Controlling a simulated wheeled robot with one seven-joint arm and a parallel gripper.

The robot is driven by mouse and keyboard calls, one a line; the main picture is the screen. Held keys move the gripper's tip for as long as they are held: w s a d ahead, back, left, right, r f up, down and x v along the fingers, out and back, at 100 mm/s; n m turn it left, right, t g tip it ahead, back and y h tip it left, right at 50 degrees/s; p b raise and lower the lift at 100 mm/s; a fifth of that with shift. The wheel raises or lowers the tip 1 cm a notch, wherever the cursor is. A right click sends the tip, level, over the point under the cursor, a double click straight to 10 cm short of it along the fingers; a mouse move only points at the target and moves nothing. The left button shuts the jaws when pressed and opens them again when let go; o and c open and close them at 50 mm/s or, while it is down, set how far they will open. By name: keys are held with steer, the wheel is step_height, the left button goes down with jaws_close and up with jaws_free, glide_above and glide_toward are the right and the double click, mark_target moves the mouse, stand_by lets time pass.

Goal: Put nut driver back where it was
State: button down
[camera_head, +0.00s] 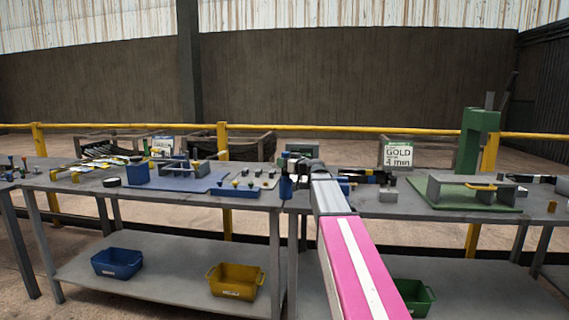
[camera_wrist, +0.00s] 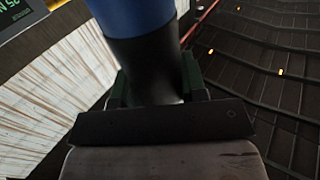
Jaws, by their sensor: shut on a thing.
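The nut driver shows in the wrist view as a thick cylinder with a blue upper part (camera_wrist: 135,14) and a black part (camera_wrist: 145,68). My gripper (camera_wrist: 155,88) is shut on the black part, with a dark green finger on each side. Its other end is out of that view. In the head view my gripper (camera_head: 298,168) is over the workbench, near the gap between the left and right tables. A small blue piece (camera_head: 286,187) shows just below it, likely the held tool. I cannot tell which slot the tool belongs to.
Dark tools (camera_head: 368,177) and a green-based fixture (camera_head: 465,207) stand right. Blue (camera_head: 117,263), yellow (camera_head: 236,281) and green (camera_head: 414,297) bins sit on the lower shelves.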

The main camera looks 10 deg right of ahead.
steer(key=shift+f, duration=0.1)
steer(key=c, duration=0.7)
jaws_free()
steer(key=shift+o, duration=0.2)
steer(key=v, duration=1.2)
steer(key=shift+s, duration=0.15)
